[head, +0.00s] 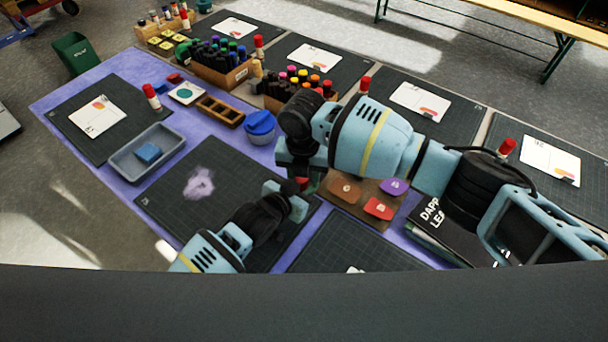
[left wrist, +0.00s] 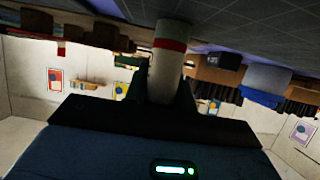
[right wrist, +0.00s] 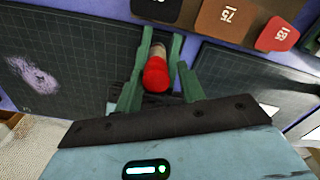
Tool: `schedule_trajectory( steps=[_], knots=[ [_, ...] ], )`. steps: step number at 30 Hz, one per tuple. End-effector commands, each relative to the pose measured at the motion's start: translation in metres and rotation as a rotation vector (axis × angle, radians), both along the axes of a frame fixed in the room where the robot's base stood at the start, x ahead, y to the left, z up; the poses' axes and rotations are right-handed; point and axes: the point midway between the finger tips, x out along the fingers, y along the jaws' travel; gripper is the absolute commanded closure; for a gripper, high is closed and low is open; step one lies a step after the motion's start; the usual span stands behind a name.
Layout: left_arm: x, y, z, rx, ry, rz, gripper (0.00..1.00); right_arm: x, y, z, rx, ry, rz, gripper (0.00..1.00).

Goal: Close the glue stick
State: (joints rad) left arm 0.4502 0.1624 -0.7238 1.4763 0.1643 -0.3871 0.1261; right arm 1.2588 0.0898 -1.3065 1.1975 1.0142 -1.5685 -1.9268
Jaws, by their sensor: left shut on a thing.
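In the left wrist view, a pale glue stick (left wrist: 166,72) with a red band (left wrist: 170,45) stands between the fingers of my left gripper. My left gripper (head: 292,194) is shut on it above the dark mat. In the right wrist view, a red cap-like end (right wrist: 156,76) with a beige cylinder (right wrist: 157,50) beyond it lies between the green fingers of my right gripper (right wrist: 160,62). I cannot tell whether those fingers touch it. In the head view, a small red patch (head: 303,183) shows where the grippers meet; most is hidden by my right arm.
A dark mat (head: 170,207) with a pale purple smudge lies under the grippers. A grey tray (head: 122,172) holds a blue block. A blue-lidded tub (head: 260,125) and a brown board (head: 343,203) with coloured pieces are close by. Other glue sticks (head: 151,97) stand on the table.

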Motion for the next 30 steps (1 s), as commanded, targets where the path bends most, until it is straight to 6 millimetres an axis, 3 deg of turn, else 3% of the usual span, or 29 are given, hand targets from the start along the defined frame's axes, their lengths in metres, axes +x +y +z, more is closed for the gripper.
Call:
schedule_trajectory(
  steps=[1,5,21,30],
  knots=[
    [-0.003,-0.008,0.003,-0.008,-0.008,-0.014,1.0,-0.004,0.004,-0.007,0.008,0.006,0.004,0.47],
    [-0.003,-0.009,0.003,-0.009,-0.009,-0.015,1.0,-0.004,0.005,-0.003,0.009,0.006,0.005,0.47],
    [-0.002,-0.004,0.001,-0.005,-0.002,-0.006,1.0,-0.002,0.002,0.07,0.006,-0.001,0.004,0.47],
    [-0.001,-0.003,0.001,-0.004,-0.002,-0.005,1.0,-0.002,0.0,0.081,0.001,0.0,0.001,0.47]
  ],
)
